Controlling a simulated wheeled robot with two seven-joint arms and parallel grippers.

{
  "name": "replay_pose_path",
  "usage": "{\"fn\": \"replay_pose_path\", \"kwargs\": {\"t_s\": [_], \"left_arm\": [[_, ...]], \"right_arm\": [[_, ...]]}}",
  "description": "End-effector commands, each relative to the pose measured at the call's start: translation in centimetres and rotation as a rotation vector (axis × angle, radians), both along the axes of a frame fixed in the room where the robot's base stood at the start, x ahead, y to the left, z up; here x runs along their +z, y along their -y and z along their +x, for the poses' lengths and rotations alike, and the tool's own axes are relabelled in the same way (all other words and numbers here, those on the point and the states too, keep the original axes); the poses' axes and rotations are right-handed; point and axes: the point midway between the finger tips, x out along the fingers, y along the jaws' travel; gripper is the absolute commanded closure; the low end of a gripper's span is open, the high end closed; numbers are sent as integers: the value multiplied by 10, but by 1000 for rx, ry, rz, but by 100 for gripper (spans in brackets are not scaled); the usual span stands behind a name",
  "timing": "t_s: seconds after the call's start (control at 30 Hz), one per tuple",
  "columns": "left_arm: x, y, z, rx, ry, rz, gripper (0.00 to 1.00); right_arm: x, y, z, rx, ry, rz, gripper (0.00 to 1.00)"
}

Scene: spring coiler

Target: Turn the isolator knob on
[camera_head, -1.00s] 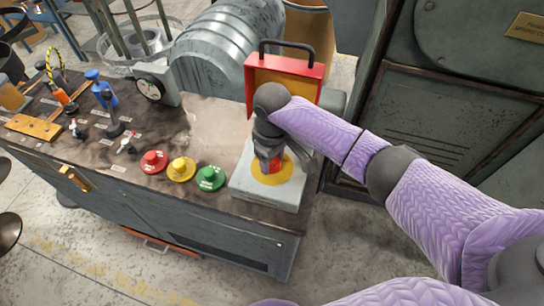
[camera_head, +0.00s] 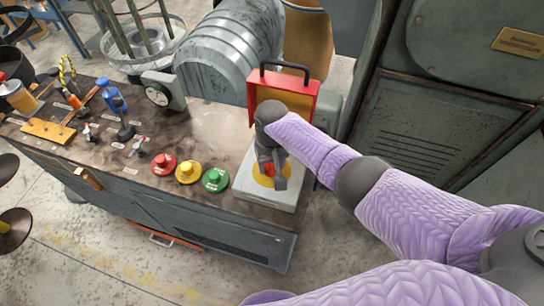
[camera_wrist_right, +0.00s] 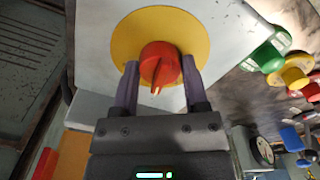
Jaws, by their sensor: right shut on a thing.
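The isolator knob (camera_wrist_right: 160,66) is red with a pale pointer mark and sits on a round yellow plate (camera_wrist_right: 200,30) in the right wrist view. In the head view the knob (camera_head: 268,169) is partly hidden by my right gripper (camera_head: 272,176). The plate is on a light grey box (camera_head: 265,196) at the right end of the bench. In the right wrist view, my right gripper's fingers (camera_wrist_right: 160,82) are on both sides of the knob, shut on it. My left gripper is not in view.
Red (camera_head: 163,164), yellow (camera_head: 188,172) and green (camera_head: 215,180) push buttons stand left of the box. A red case with a raised lid (camera_head: 310,85) is behind it. A grey cabinet (camera_head: 420,130) stands right. Levers and a gauge (camera_head: 158,95) are on the bench's left.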

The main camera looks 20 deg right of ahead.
Motion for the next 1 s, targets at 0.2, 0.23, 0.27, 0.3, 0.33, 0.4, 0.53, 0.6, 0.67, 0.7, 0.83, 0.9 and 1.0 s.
{"fn": "replay_pose_path", "kwargs": {"t_s": [0.2,0.23,0.27,0.3,0.33,0.4,0.53,0.6,0.67,0.7,0.83,0.9,1.0], "left_arm": [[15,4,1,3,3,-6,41],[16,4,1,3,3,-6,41],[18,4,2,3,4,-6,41],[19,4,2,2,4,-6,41],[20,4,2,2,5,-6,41],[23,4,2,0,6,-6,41],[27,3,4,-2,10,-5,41],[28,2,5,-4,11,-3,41],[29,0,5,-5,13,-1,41],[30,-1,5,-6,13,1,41],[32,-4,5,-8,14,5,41],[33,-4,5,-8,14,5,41],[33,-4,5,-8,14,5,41]], "right_arm": [[3,-1,0,-203,0,2,100],[3,-1,0,-231,0,3,100],[2,-1,0,-259,-1,2,100],[2,-1,0,-297,1,3,100],[2,-1,0,-327,0,2,100],[2,-1,0,-392,-1,1,100],[2,-1,1,-515,1,1,100],[2,-1,1,-579,1,2,100],[1,-1,1,-631,1,2,100],[1,0,1,-666,1,1,100],[1,-1,1,-766,3,1,100],[1,-1,1,-814,3,2,100],[1,0,1,-873,3,1,100]]}}
